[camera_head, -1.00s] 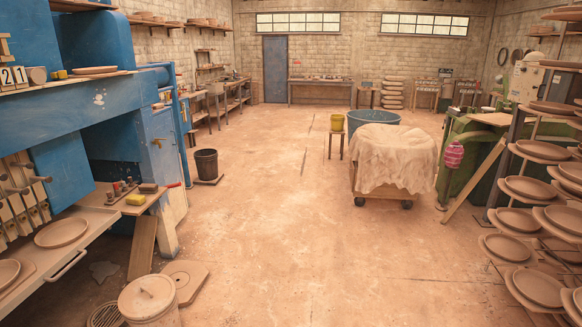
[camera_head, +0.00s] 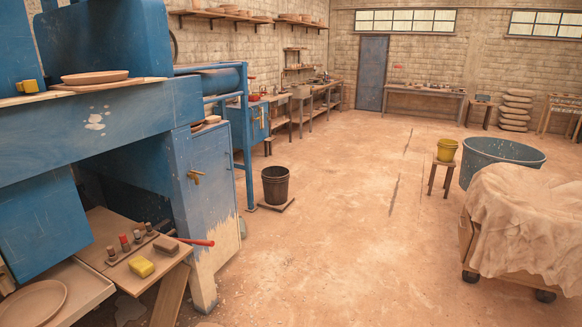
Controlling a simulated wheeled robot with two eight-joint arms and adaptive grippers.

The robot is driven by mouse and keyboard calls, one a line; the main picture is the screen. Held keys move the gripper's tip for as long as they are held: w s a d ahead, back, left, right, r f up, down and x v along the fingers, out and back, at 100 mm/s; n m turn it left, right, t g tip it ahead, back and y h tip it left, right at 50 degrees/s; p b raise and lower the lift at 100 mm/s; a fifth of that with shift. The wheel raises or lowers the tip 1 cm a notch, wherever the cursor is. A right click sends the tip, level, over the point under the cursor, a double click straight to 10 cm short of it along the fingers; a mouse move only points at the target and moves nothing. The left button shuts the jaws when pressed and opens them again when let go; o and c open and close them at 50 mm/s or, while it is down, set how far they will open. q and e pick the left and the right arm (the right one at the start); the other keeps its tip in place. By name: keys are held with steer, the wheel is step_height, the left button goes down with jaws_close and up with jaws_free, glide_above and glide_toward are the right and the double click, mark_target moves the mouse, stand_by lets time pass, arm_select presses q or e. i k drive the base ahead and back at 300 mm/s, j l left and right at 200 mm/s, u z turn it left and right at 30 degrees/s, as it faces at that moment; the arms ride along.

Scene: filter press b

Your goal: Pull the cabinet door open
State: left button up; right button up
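A blue cabinet door (camera_head: 214,163) with worn white paint along its lower part stands left of centre. It looks shut. A brass handle (camera_head: 195,177) sits near its upper left edge. A second, smaller blue cabinet front (camera_head: 255,123) stands behind it, partly hidden by a blue pipe frame. Neither of my grippers is in view.
A low wooden table (camera_head: 118,262) with a yellow sponge (camera_head: 141,267) and several small tools stands left of the cabinet. A red bar (camera_head: 196,242) sticks out before the door's lower part. A dark bucket (camera_head: 276,185) stands beyond. The floor (camera_head: 340,250) to the right is clear.

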mark_target(212, 149)
steer(key=i+z, duration=0.25)
steer(key=i, duration=0.9)
steer(key=i+j+z, duration=0.2)
steer(key=i, duration=0.95)
steer(key=i+u, duration=0.45)
steer(key=i, duration=0.25)
steer(key=i+l+u, duration=0.15)
steer(key=i+u, duration=0.3)
steer(key=i, duration=0.25)
steer(key=i+j+u, duration=0.1)
steer(key=i+j, duration=0.15)
steer(key=i, duration=0.15)
steer(key=i+j+u, duration=0.1)
steer(key=i, duration=0.3)
steer(key=j, duration=0.05)
